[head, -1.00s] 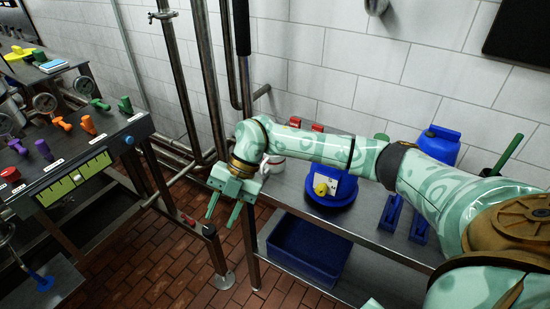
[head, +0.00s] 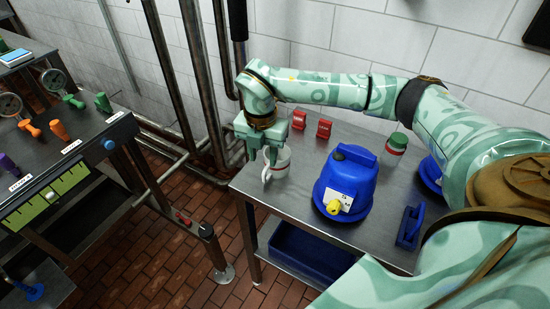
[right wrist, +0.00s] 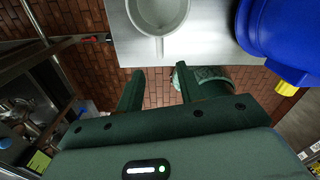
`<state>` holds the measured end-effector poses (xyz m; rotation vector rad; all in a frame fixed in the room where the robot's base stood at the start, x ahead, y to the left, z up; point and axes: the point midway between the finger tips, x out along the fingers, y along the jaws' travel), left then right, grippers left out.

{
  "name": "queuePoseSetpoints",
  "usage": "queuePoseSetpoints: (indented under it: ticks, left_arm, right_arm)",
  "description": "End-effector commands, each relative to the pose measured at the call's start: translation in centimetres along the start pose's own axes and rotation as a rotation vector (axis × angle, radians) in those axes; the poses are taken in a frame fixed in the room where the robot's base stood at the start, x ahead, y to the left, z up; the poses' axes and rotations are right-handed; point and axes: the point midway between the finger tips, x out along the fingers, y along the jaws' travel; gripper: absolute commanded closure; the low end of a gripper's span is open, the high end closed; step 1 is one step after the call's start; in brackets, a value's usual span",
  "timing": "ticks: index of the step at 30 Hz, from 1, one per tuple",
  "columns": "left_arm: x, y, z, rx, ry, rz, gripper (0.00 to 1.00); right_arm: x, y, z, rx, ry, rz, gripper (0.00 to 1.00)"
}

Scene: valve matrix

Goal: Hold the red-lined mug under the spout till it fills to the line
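The white mug (head: 280,163) with a reddish band stands upright on the left end of the steel table, its handle towards the front left. The right wrist view shows its pale, seemingly empty inside (right wrist: 160,12). My right gripper (head: 262,156) is at the mug, partly covering it. In the right wrist view the gripper (right wrist: 158,72) is open, fingers apart, with the handle just beyond the gap and nothing held. A blue jug (head: 347,180) with a yellow spout (head: 333,207) stands right of the mug. My left gripper is not in view.
Two red boxes (head: 324,128) and a green-lidded jar (head: 396,144) stand at the back of the steel table (head: 300,195). A blue brush-like item (head: 410,226) lies at right. A blue bin (head: 305,256) sits below. The valve bench (head: 90,150) is at left.

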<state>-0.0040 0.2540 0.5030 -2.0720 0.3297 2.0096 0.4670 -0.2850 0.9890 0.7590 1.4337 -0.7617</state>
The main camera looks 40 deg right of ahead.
Motion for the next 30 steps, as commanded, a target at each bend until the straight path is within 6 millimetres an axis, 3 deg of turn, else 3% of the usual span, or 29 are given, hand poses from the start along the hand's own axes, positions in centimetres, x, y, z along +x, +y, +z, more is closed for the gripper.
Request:
queuePoseSetpoints:
  ticks: [3, 12, 19, 27, 30]
  left_arm:
    - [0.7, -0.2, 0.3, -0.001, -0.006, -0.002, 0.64]
    - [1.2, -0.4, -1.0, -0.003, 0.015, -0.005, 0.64]
    - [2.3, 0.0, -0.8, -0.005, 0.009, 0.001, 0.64]
    - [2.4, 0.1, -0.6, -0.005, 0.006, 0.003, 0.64]
    - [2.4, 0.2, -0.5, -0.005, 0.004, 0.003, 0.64]
  right_arm:
    - [2.7, 0.0, 0.0, 0.001, 0.001, -0.002, 0.63]
    - [5.1, 0.0, 0.0, -0.001, 0.001, 0.001, 0.63]
    - [8.9, -0.1, -0.1, 0.000, 0.001, -0.001, 0.63]
    - [9.4, -0.1, 0.0, 0.000, -0.001, 0.002, 0.63]
    - [9.4, -0.1, 0.0, 0.000, -0.001, 0.002, 0.88]
